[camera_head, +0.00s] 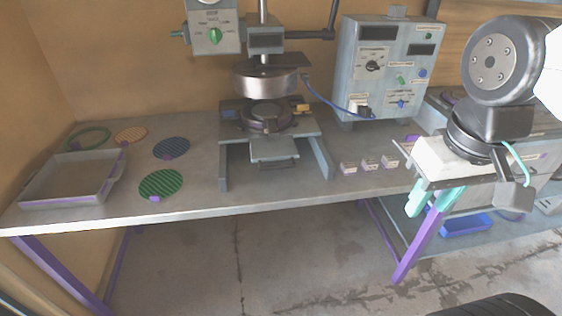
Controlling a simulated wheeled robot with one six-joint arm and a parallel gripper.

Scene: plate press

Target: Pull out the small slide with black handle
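The press (266,85) stands at the middle of the table. A small flat grey slide (274,148) shows at its front, below the round base plate, between the press's two side rails. A dark handle (279,164) sits at the slide's front edge, close to the table's front. My gripper (429,207) is far to the right of the slide, past the table's right front part, pointing down. Its two teal fingers are apart with nothing seen between them. The slide's rear part is hidden under the press.
A control box (385,70) with a blue cable stands right of the press. Several small labelled blocks (369,165) lie before it. At left are a grey tray (70,202) and several round coloured discs (161,185). The floor before the table is clear.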

